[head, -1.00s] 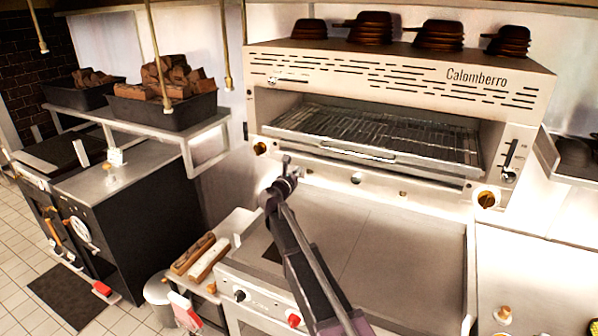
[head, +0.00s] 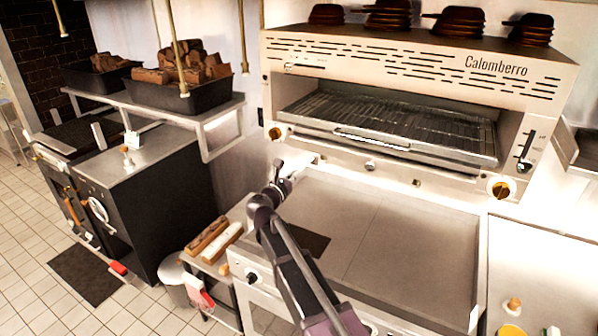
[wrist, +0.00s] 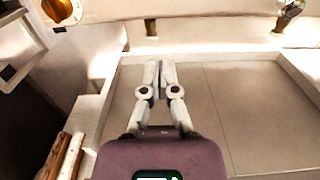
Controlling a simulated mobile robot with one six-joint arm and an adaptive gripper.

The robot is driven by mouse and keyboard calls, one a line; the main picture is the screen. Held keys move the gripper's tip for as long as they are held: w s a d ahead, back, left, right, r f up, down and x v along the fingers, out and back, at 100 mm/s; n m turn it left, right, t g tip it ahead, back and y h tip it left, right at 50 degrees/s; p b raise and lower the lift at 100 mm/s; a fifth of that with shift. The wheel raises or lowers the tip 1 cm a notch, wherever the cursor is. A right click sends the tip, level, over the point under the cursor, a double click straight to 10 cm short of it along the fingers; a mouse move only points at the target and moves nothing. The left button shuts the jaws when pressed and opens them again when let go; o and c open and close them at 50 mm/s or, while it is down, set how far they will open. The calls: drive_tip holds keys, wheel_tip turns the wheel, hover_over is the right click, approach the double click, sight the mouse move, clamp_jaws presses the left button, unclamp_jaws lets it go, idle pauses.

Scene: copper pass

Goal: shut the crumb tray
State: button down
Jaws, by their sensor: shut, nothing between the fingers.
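The steel grill (head: 415,65) marked Calomberro stands over a flat plate. I cannot tell the crumb tray for sure; a low front strip with small knobs (head: 370,166) runs under the grill's opening. A wire rack (head: 400,118) with a front bar handle (head: 385,140) sits in the opening. My gripper (head: 278,168) is shut and empty, in front of the grill's lower left corner. In the wrist view its fingers (wrist: 160,68) are together above the plate's left rear, apart from the grill front.
The bare steel plate (head: 400,240) lies below the grill. An orange knob (head: 275,133) is close to my gripper, and another (head: 500,189) is at the right. Wood logs (head: 215,238) lie left of the plate. A wall shelf (head: 200,118) holds black bins.

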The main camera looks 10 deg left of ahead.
drive_tip(key=shift+s, duration=0.1)
drive_tip(key=c, duration=0.7)
unclamp_jaws()
drive_tip(key=shift+d, duration=0.2)
drive_tip(key=o, duration=0.4)
drive_tip(key=shift+s+d+r, duration=0.1)
drive_tip(key=shift+s+d, duration=0.1)
drive_tip(key=shift+d, duration=0.45)
drive_tip(key=shift+s+d+r, duration=0.1)
drive_tip(key=shift+s+d, duration=0.05)
drive_tip(key=shift+d, duration=0.45)
drive_tip(key=shift+o, duration=0.2)
drive_tip(key=p, duration=0.2)
approach(370, 167)
drive_tip(key=v, duration=0.3)
drive_tip(key=shift+a, duration=0.15)
drive_tip(key=shift+w, duration=0.1)
drive_tip(key=x, duration=1.2)
drive_tip(key=shift+w, duration=0.35)
drive_tip(key=shift+w+d, duration=0.3)
drive_tip(key=shift+w, duration=0.15)
